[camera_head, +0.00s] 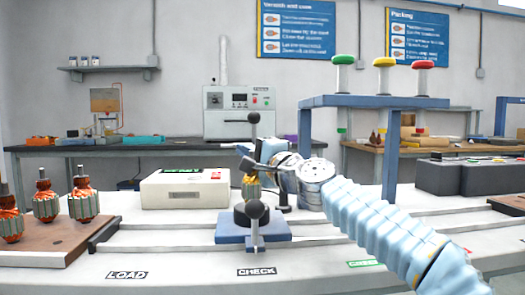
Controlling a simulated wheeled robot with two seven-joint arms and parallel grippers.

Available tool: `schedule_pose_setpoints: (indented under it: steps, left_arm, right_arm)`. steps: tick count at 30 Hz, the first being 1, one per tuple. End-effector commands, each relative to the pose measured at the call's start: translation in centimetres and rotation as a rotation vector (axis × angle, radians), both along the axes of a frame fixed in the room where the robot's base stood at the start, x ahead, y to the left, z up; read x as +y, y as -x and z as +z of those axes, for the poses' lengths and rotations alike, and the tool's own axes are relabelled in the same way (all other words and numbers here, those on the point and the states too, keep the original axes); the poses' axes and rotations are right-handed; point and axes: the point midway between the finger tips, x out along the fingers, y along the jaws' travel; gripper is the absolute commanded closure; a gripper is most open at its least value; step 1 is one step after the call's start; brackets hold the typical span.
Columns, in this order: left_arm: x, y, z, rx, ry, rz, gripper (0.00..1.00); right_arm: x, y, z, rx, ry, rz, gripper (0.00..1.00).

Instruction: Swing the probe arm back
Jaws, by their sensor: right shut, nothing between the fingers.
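The check station stands in the middle of the bench, with a blue base (225,230) behind the CHECK label. A dark ball knob with a short bar (254,117) shows above the station; I cannot tell for sure which part is the probe arm. My right gripper (254,166) is shut and empty beside the station's upper part, close to a blue block (269,148). Contact cannot be told. My left gripper is out of view.
A white tester box (185,189) stands left of the station. Several armatures (83,200) stand on a brown board (45,246) at the far left. Dark boxes (445,176) sit at right.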

Motion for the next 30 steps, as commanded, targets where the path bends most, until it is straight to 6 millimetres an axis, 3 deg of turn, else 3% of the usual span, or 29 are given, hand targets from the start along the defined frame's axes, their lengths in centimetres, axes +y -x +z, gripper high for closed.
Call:
schedule_pose_setpoints:
  steps: [23,30]
  left_arm:
    - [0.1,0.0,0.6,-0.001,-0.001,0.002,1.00]
    - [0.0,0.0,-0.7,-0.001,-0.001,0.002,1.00]
  right_arm:
    - [0.3,-1.2,-0.1,0.002,-0.002,-0.005,1.00]
    - [-0.8,0.1,-0.7,0.000,-0.002,-0.008,1.00]
